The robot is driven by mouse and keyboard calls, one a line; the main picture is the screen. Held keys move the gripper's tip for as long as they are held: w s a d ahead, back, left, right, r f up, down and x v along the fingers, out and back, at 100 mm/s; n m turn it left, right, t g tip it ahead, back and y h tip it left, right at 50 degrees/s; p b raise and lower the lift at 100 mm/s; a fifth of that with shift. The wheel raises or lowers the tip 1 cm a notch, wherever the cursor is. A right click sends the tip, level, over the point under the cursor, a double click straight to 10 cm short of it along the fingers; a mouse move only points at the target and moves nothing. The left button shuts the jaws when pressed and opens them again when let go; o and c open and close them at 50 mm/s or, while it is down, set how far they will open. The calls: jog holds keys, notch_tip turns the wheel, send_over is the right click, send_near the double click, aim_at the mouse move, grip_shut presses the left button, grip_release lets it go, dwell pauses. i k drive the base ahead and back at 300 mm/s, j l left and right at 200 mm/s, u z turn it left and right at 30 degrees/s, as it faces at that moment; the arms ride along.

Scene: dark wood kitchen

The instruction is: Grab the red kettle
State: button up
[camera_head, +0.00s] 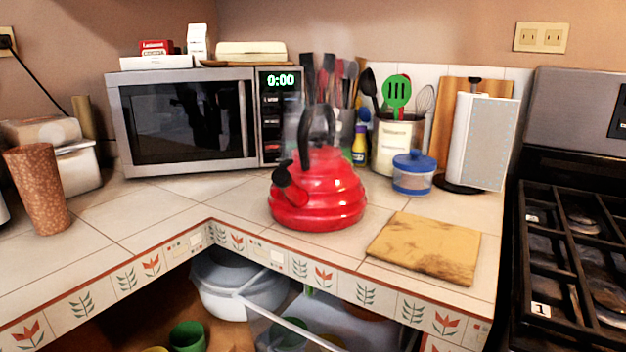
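The red kettle (318,198) stands upright on the tiled counter, near the inner corner and in front of the microwave's right side. It has a ribbed red body, a dark handle arching over the top, and a dark-tipped spout pointing to the left. The area around its handle and lid looks hazy. My gripper does not show in the head view, and nothing is seen touching the kettle.
A microwave (185,125) stands behind left. A blue-lidded jar (414,175), utensil crock (397,140) and paper towel roll (478,140) stand behind right. A wooden board (425,247) lies front right. The stove (575,240) is at right. An open shelf with bowls is below.

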aim_at(335, 205)
jog(key=j+z, duration=0.75)
jog(key=k+j+z, duration=0.15)
jog(key=j+z, duration=0.25)
jog(key=i, duration=0.45)
